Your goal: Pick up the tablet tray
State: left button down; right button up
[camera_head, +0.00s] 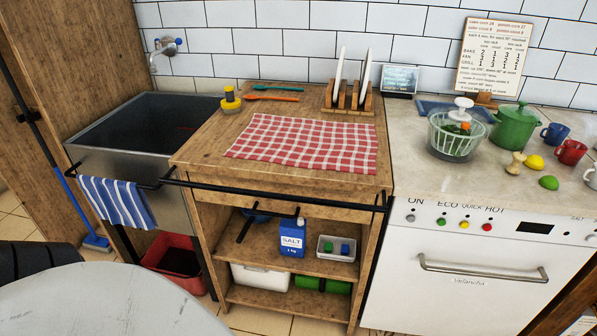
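The tablet tray (335,257) is a small pale, box-like tray. It sits on the upper open shelf (267,259) of the wooden unit, toward the right side. A blue piece and a green piece show inside it. A blue salt container (292,238) stands just left of it, with a small gap. Neither of my grippers is in view.
A black rail (270,192) runs across the unit's front above the shelf. The lower shelf holds a white box (260,277) and a green roll (322,285). A white oven (480,270) adjoins at right.

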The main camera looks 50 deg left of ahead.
aim_at(337, 241)
jog(key=u, duration=1.55)
jog(key=k, duration=0.55)
jog(key=u, duration=1.1)
jog(key=i, duration=1)
jog(key=z, duration=0.6)
jog(key=i, duration=0.55)
jog(key=z, duration=0.45)
